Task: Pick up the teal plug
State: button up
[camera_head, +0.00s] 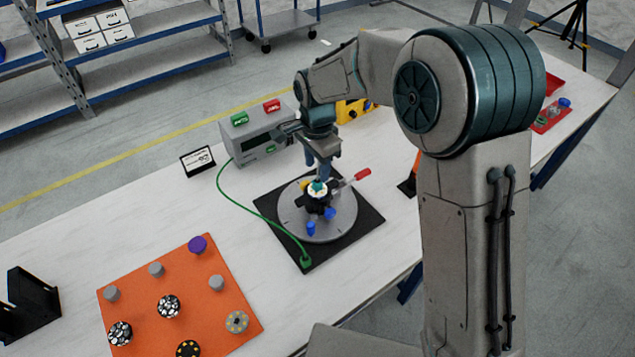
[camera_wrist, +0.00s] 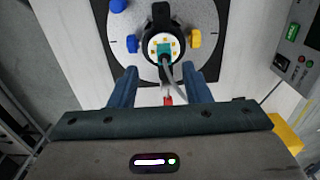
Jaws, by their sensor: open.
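The teal plug (camera_wrist: 163,49) sits at the middle of a white round piece (camera_wrist: 153,41) with yellow squares, held in a black ring mount. It also shows in the head view (camera_head: 317,186), small and partly covered by my gripper. My gripper (camera_wrist: 159,70) is open and empty. Its two blue fingers stand wide apart, and in the wrist view the plug lies just beyond the fingertips, between them sideways. In the head view my gripper (camera_head: 320,165) is right above the mount; the exact height gap is hard to tell. A grey cable runs from the plug toward my gripper.
The mount stands on a grey disc (camera_head: 290,215) on a black mat, with blue clamps (camera_head: 311,229) and a red-handled lever (camera_head: 361,174) close by. A grey instrument box (camera_head: 253,133) with a green cable stands behind left. An orange board (camera_head: 190,285) lies at front left.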

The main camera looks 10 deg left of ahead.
aim_at(317, 181)
jog(key=shift+w+f+p, duration=0.2)
jog(key=shift+f+p, duration=0.2)
jog(key=shift+f, duration=0.95)
jog(key=shift+w+f+p, duration=0.15)
jog(key=shift+f+p, duration=0.25)
jog(key=shift+f, duration=0.9)
grip_shut()
